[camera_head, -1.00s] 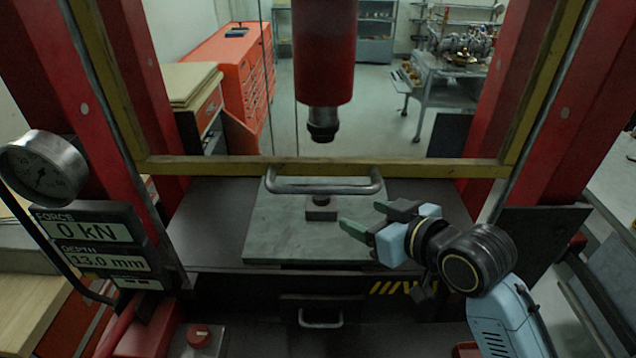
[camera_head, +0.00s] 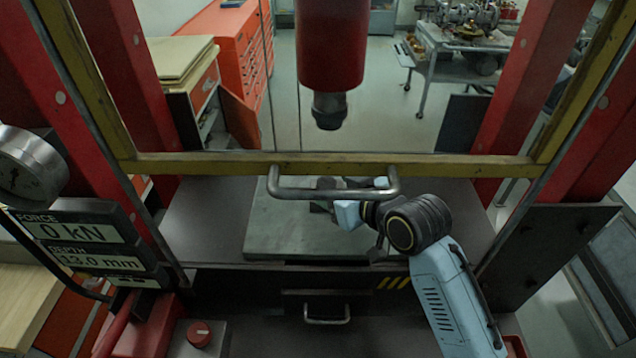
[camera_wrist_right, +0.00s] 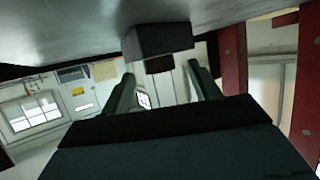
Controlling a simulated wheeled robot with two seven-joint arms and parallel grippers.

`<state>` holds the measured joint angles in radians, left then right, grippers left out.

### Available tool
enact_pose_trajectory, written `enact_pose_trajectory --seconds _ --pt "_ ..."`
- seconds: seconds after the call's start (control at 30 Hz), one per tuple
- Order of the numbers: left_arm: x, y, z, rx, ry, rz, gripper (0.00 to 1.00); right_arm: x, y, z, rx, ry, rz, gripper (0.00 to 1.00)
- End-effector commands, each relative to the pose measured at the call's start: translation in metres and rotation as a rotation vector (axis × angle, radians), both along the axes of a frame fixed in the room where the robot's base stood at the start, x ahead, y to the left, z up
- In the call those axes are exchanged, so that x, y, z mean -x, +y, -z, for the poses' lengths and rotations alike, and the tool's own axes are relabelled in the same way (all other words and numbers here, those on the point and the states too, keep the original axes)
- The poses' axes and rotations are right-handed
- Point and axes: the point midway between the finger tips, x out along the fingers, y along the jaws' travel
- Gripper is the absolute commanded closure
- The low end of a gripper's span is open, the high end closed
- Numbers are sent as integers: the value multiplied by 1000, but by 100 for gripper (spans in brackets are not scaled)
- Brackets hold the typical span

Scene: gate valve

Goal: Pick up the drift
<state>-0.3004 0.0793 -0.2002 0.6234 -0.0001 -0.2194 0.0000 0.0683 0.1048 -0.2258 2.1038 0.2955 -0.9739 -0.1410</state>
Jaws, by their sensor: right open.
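A small dark block (camera_wrist_right: 157,42) with a short round stub (camera_wrist_right: 159,65) sits on the press plate (camera_head: 290,228); I cannot tell which part is the drift. The right wrist view shows it upside down, ahead of and between my two fingers. My right gripper (camera_head: 328,195) is open and empty, low over the plate at the block. In the head view the guard handle and the gripper hide most of the block. I cannot tell whether the fingers touch it. My left gripper is not in view.
A guard frame with a yellow bar (camera_head: 220,165) and metal handle (camera_head: 335,192) crosses in front of the plate. The red press ram (camera_head: 330,50) hangs above. Red posts stand at both sides. A display (camera_head: 85,240) reads 0 kN and 13.0 mm.

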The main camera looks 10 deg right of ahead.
Motion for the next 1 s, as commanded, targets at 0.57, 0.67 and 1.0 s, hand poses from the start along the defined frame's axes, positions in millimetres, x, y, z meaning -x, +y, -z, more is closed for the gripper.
enact_pose_trajectory --seconds 0.57,0.67,1.0 --pt "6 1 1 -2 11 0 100 -2 1 4 0 0 6 75" --pt "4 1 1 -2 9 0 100 -2 1 4 1 -1 6 88" --pt "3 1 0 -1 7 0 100 -3 1 1 0 -3 6 100"
